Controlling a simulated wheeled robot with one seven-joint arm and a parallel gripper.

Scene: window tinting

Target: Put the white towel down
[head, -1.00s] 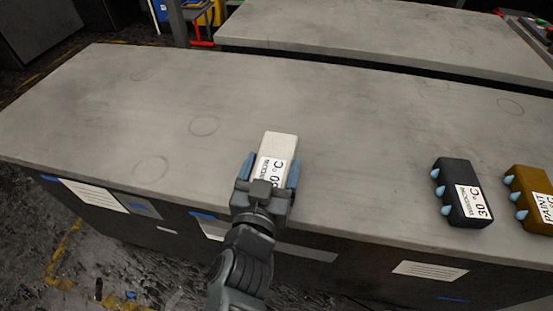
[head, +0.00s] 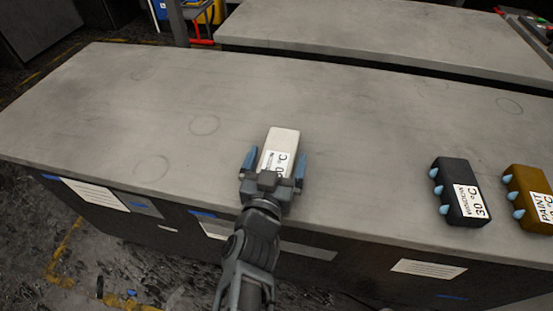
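The white towel (head: 279,143) is a white block with a printed temperature label. It appears to rest on the grey table near its front edge, in the middle of the head view. My gripper (head: 275,163) is around the towel's near end, with one blue finger on each side. The fingers are spread, with narrow gaps showing between them and the towel's sides. The gripper's body hides the towel's near end and part of the label.
The grey table (head: 110,105) is clear to the left and behind the towel. A black block (head: 461,178) and a brown block (head: 530,185), both with light-blue knobs, lie at the right. Another grey table (head: 380,35) stands behind.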

